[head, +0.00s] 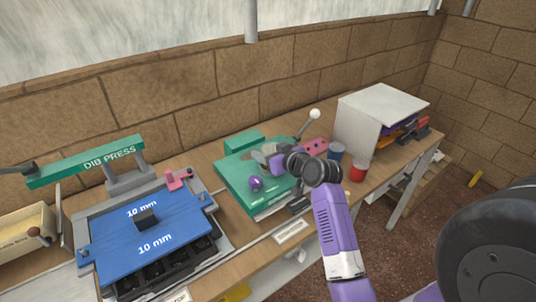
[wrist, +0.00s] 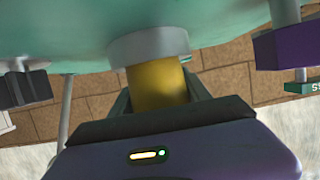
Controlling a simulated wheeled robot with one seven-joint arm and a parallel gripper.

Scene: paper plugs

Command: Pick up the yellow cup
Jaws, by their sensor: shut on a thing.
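The yellow cup (wrist: 157,82) shows in the wrist view with a grey band (wrist: 148,45) at one end. It sits between the two dark fingers of my gripper (wrist: 158,92), which is shut on it. The cup's far end is hidden against a large green surface (wrist: 90,25). In the head view my gripper (head: 266,156) is over the green press base (head: 232,190) on the bench. I cannot make out the yellow cup there, and whether it touches the green surface is unclear.
A blue cup (head: 335,152) and a red cup (head: 357,170) stand right of my gripper. A lever with a white ball (head: 315,114) rises behind it. A blue "10 mm" plate (head: 165,225) and the DIB PRESS (head: 110,157) are at left. A white-topped shelf (head: 385,103) stands at right.

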